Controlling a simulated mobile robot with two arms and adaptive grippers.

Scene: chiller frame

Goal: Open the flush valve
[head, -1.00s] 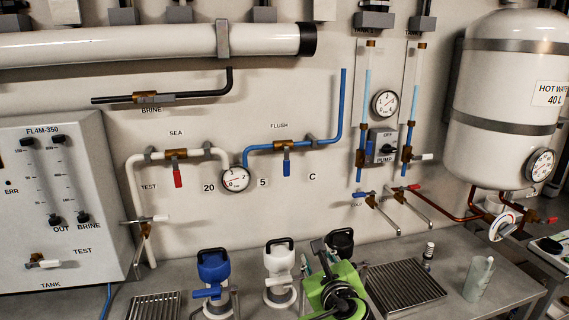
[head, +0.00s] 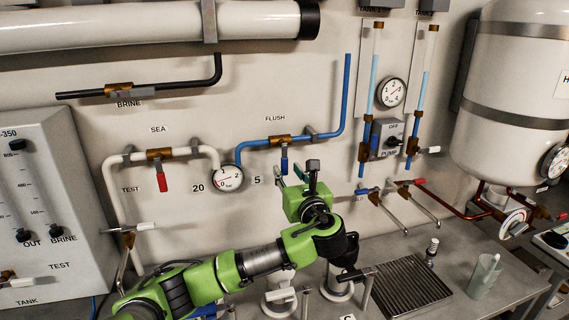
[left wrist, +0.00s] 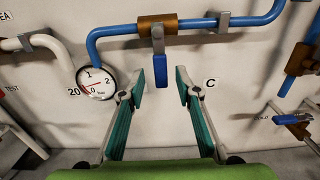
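The flush valve is a brass body (head: 279,141) on a blue pipe under the FLUSH label. Its blue lever (head: 284,163) hangs straight down, across the pipe. In the left wrist view the brass body (left wrist: 157,25) is at the top, with the blue lever (left wrist: 160,70) below it. My left gripper (head: 298,173) is in front of the wall just below and right of the lever. In the left wrist view the left gripper (left wrist: 159,90) is open, its two fingers on either side of the lever's lower end, with no contact visible. My right gripper is out of view.
A pressure gauge (head: 228,178) sits left of the lever. The SEA valve's red lever (head: 163,182) hangs further left. The pump panel (head: 386,138) and wall taps (head: 392,204) are to the right. A grated drain (head: 408,286) lies in the counter below.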

